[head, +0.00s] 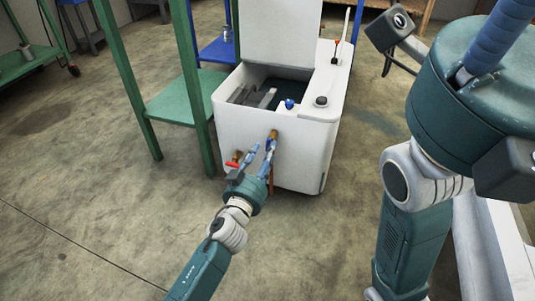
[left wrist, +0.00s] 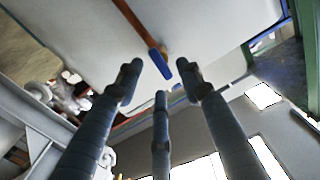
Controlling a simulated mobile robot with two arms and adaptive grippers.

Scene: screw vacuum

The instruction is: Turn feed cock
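A blue-handled cock (head: 272,138) on a brass-coloured fitting sits on the front wall of the white machine (head: 240,128). In the left wrist view its blue lever (left wrist: 159,63) lies just beyond my fingers, at the end of a copper-coloured pipe (left wrist: 131,24). My left gripper (head: 262,149) is in front of the machine, fingers spread around the line to the lever, with nothing between them. Its fingertips also show in the left wrist view (left wrist: 159,80); contact with the lever cannot be told. My right gripper (head: 478,85) is raised at the right, fingertips cut off.
A red-handled valve (head: 233,162) sits lower left on the machine, close to my left gripper. A green metal table (head: 178,98) stands at the machine's left. The machine's lid (head: 280,32) is up. The concrete floor (head: 90,190) at front left is clear.

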